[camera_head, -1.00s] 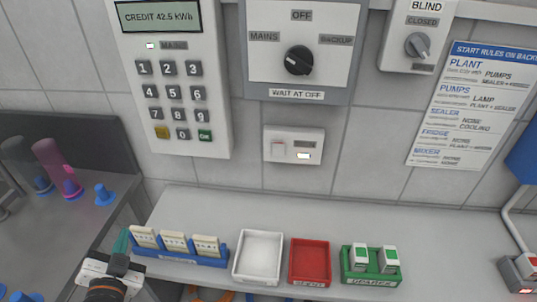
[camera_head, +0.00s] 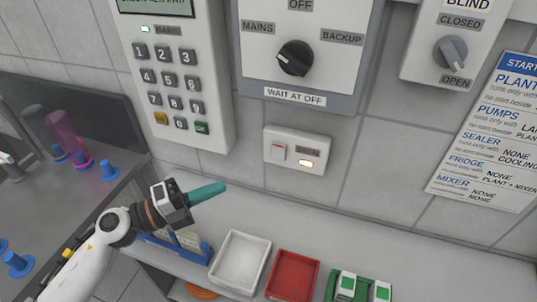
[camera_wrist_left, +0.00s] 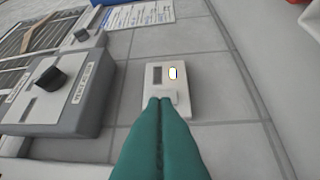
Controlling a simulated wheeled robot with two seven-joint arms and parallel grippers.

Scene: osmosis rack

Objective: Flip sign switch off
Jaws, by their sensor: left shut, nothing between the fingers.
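A small white wall plate (camera_head: 296,150) has a rocker switch (camera_head: 278,152) with a red mark at its left. A small grey label and a lit yellow-white lamp (camera_head: 306,163) are at its right. The label is too small to read. My left gripper (camera_head: 222,187) is shut and empty, its teal fingers pointing right, below and left of the plate in the head view. In the left wrist view the fingertips (camera_wrist_left: 160,101) overlap the near edge of the plate (camera_wrist_left: 185,104) and partly cover the rocker. I cannot tell whether they touch it. My right gripper is not in view.
A keypad meter (camera_head: 172,85) and a rotary switch box (camera_head: 300,55) are above the plate. A blind knob (camera_head: 450,52) is at upper right. A white tray (camera_head: 241,262), a red tray (camera_head: 293,275) and a green holder (camera_head: 360,290) stand on the shelf below.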

